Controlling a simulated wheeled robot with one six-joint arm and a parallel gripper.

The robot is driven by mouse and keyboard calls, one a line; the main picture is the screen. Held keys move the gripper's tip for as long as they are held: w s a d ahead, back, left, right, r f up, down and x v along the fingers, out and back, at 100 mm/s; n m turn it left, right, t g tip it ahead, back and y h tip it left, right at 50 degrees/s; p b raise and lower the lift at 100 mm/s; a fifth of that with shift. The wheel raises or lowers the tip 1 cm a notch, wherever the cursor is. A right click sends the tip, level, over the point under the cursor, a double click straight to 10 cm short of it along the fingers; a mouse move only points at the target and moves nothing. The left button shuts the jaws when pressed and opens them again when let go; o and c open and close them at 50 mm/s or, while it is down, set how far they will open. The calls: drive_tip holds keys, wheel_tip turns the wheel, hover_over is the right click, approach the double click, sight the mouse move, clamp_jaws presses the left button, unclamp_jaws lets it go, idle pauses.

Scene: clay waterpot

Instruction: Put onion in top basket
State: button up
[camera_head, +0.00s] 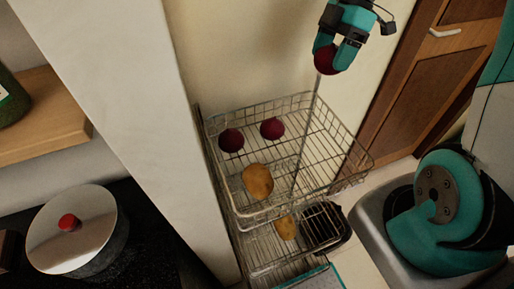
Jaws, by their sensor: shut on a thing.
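My gripper (328,53) is at the top of the view, shut on a dark red onion (325,62). It holds the onion above the back right part of the top wire basket (345,140), apart from it. Two more dark red onions, a left one (231,140) and a right one (272,128), lie in the top basket. A brown potato (257,181) lies nearer the basket's front. The gripper's fingertips partly cover the held onion.
A lower basket (262,268) holds another potato (286,228). A white wall edge (150,110) stands left of the rack. A lidded pot (75,230) is at lower left. A wooden cabinet door (425,90) is at right. The top basket's right part looks empty.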

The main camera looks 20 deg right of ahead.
drive_tip(key=f, duration=0.5)
drive_tip(key=f+p, duration=0.1)
drive_tip(key=f, duration=0.9)
drive_tip(key=shift+w+a+f+p, duration=0.1)
drive_tip(key=shift+w+a+p, duration=0.1)
drive_tip(key=shift+a+p, duration=0.2)
drive_tip(key=shift+f+p, duration=0.3)
drive_tip(key=shift+f, duration=2.05)
drive_tip(key=shift+f, duration=0.15)
drive_tip(key=o, duration=1)
drive_tip(key=shift+c, duration=0.2)
